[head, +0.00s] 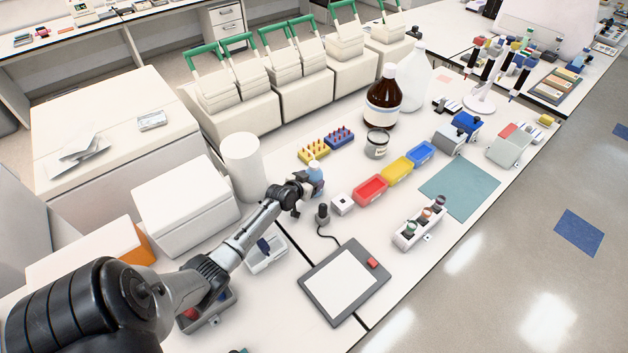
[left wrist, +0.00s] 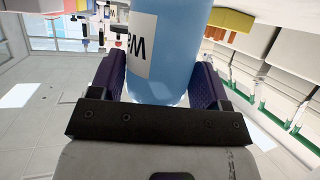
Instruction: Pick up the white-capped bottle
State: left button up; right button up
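The white-capped bottle (head: 315,172) is small and blue, and stands upright in the middle of the bench in the head view. In the left wrist view the blue bottle (left wrist: 170,55) fills the space between the fingers, with a white label at its left; its cap is out of that view. My left gripper (head: 308,188) is at the bottle, with its purple fingers (left wrist: 160,82) on either side of it. My right gripper is not in view.
Yellow and blue tube racks (head: 314,150) stand just behind the bottle. A white cylinder (head: 241,165) is to the left. A brown bottle (head: 383,98) stands farther back.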

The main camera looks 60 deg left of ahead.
aim_at(314, 172)
pick_arm(q)
jog(key=shift+c, duration=1.1)
jog(key=shift+r, duration=0.5)
jog(key=r, duration=0.2)
jog(key=d+r+p, duration=0.1)
jog(key=shift+w+r, duration=0.1)
jog(key=shift+r, duration=0.3)
jog(key=w+d+r, duration=0.2)
jog(key=d+r, duration=0.4)
jog(key=d, duration=0.4)
jog(key=shift+d+r, duration=0.15)
jog(key=shift+d, duration=0.1)
jog(key=shift+p, duration=0.3)
